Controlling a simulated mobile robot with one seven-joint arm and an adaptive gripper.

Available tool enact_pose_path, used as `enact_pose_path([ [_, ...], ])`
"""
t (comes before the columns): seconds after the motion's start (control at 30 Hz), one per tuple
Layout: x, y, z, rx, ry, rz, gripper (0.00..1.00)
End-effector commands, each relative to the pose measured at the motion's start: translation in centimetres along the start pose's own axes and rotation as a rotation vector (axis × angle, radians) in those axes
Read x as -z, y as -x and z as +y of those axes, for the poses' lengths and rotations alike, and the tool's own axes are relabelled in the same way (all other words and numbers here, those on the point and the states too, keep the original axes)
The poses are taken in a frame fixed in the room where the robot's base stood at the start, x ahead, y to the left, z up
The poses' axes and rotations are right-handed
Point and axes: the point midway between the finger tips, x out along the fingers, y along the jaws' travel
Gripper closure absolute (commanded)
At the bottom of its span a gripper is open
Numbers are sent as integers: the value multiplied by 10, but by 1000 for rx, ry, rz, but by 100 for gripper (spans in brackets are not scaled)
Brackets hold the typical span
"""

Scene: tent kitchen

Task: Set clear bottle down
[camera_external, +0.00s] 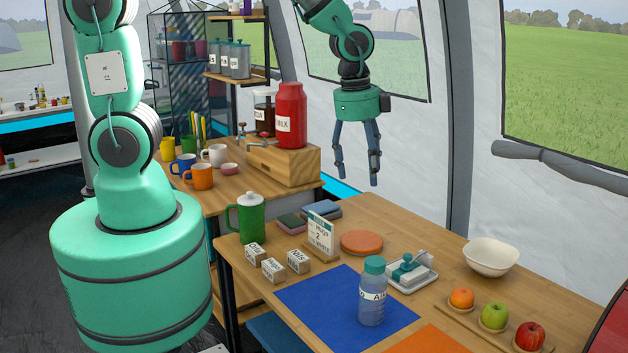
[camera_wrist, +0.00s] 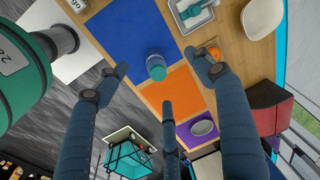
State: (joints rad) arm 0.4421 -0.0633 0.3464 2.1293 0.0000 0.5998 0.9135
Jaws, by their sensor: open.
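The clear bottle (camera_external: 372,305) with a teal cap and a white label stands upright on the blue mat (camera_external: 318,303) on the wooden table. In the wrist view the bottle (camera_wrist: 156,68) shows from above on the blue mat (camera_wrist: 125,30), close to the edge of the orange mat (camera_wrist: 178,92). My gripper (camera_external: 356,180) is open and empty, high above the table's back part and well clear of the bottle. Its spread fingers also show in the wrist view (camera_wrist: 160,85), with nothing between them.
A green mug (camera_external: 249,217), small labelled blocks (camera_external: 273,269) and a sign (camera_external: 321,236) stand on the left. An orange disc (camera_external: 362,242) lies behind.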

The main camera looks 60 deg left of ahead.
Motion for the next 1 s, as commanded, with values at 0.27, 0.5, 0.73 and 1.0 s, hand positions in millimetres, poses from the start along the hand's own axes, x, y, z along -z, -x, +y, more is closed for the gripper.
enact_pose_path([
  [0.27,-62,94,-9,84,342,53,33],
  [0.5,-116,161,2,150,633,106,33],
  [0.73,-165,214,28,211,908,166,33],
  [1.0,-211,256,67,274,1194,242,33],
])
